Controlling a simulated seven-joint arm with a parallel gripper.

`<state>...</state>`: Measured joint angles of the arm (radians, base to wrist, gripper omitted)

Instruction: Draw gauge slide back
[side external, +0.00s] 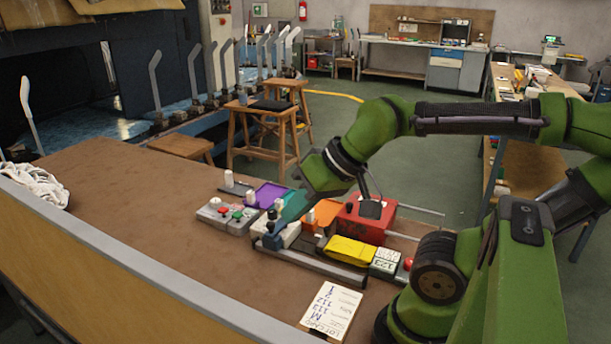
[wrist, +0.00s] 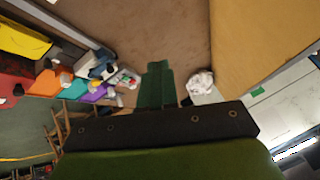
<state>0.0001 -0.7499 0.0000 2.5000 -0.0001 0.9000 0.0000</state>
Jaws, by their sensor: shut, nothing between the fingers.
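What looks like the gauge slide, a pale block with dark knobs (side external: 291,234), sits at the left end of a grey rail (side external: 330,271) on the brown table. The pale block also shows in the wrist view (wrist: 97,68), left of my fingers.
A yellow piece (side external: 350,252), a white numbered block (side external: 386,261) and a red box (side external: 368,218) stand along the rail. A grey button box (side external: 226,215) is at left. A white card (side external: 332,310) lies in front. White cloth (side external: 37,187) lies far left; the table between is clear.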

